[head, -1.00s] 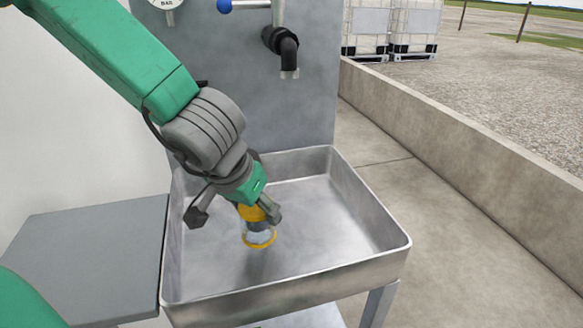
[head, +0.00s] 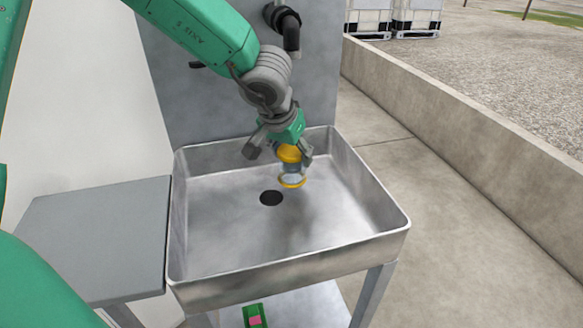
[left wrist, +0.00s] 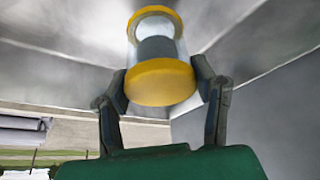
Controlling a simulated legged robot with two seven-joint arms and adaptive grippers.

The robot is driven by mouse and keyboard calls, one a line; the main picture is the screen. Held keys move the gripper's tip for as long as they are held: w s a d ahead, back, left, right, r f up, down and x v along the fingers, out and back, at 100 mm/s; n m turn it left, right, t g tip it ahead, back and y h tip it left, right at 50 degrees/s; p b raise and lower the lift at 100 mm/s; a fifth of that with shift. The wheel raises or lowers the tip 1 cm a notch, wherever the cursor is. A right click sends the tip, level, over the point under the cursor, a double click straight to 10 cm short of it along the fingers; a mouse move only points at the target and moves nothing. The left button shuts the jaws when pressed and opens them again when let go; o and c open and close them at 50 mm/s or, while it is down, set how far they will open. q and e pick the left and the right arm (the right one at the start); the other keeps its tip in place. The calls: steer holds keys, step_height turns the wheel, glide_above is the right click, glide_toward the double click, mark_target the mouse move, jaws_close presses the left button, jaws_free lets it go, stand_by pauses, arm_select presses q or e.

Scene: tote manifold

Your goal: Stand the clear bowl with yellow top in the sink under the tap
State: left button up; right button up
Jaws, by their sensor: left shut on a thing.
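The clear bowl with yellow top (head: 291,168) has a yellow cap, a clear glass body and a yellow ring at its lower end. My left gripper (head: 281,155) is shut on it by the yellow top, as the left wrist view shows, where the bowl (left wrist: 156,55) sits between both fingers (left wrist: 164,90). The bowl is inside the sink's outline, towards the back; whether its base touches the floor I cannot tell. The metal sink (head: 225,225) has a dark drain hole (head: 271,198) just left of the bowl. The dark tap (head: 290,35) is above, on the back panel. My right gripper is not seen.
A grey side shelf (head: 95,235) adjoins the sink on the left. A low concrete wall (head: 460,140) runs along the right. A green item with a pink part (head: 254,317) lies on the shelf below the sink. The sink floor is otherwise bare.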

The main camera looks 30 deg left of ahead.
arm_select(q)
step_height(320, 180, down, 4)
steer(key=shift+s+r+b, duration=0.1)
steer(key=shift+r+b, duration=0.05)
steer(key=shift+b, duration=1.05)
steer(key=shift+r, duration=0.2)
steer(key=shift+f, duration=0.15)
steer(key=o, duration=1.2)
steer(key=shift+o, duration=0.2)
